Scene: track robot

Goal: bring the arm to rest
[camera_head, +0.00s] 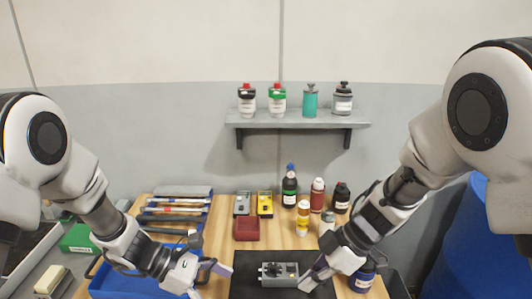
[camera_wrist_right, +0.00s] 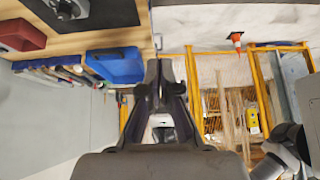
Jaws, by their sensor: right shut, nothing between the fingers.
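My right arm comes in from the right in the head view. Its gripper (camera_head: 318,272) is low over the bench, at the right side of a grey device on a black mat. In the right wrist view the right gripper's dark fingers (camera_wrist_right: 162,75) are together with nothing between them. My left arm comes in from the left, and its gripper (camera_head: 212,268) is over the bench by the blue tray (camera_head: 120,286). The picture does not show clearly whether the left fingers are apart.
The grey device (camera_head: 280,275) lies on the black mat (camera_head: 243,263). Behind are a red bin (camera_head: 246,229), two meters, several bottles and a row of tools. A wall shelf (camera_head: 298,123) holds bottles. A blue barrel (camera_head: 455,255) stands right. An orange cone (camera_wrist_right: 236,38) shows in the wrist view.

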